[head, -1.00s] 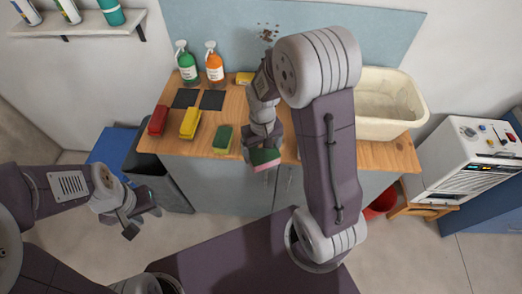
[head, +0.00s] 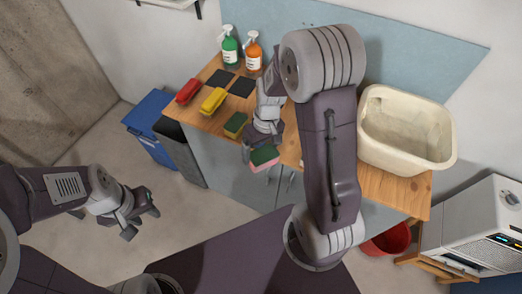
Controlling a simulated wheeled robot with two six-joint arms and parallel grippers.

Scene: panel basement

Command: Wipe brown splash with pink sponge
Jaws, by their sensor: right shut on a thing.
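The pink sponge (head: 265,164) has a dark green top layer. My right gripper (head: 262,147) is shut on it and holds it in front of the wooden counter's front edge. The blue wall panel (head: 400,58) stands behind the counter. The brown splash is not visible now; my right arm covers part of the panel. My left gripper (head: 141,222) is open and empty, low at the left, away from the counter.
On the counter (head: 378,183) are a green-topped yellow sponge (head: 235,124), yellow (head: 213,101) and red (head: 188,91) items, dark pads, green (head: 229,46) and orange (head: 253,51) spray bottles, and a cream basin (head: 452,145). A red bucket (head: 388,241) stands below right.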

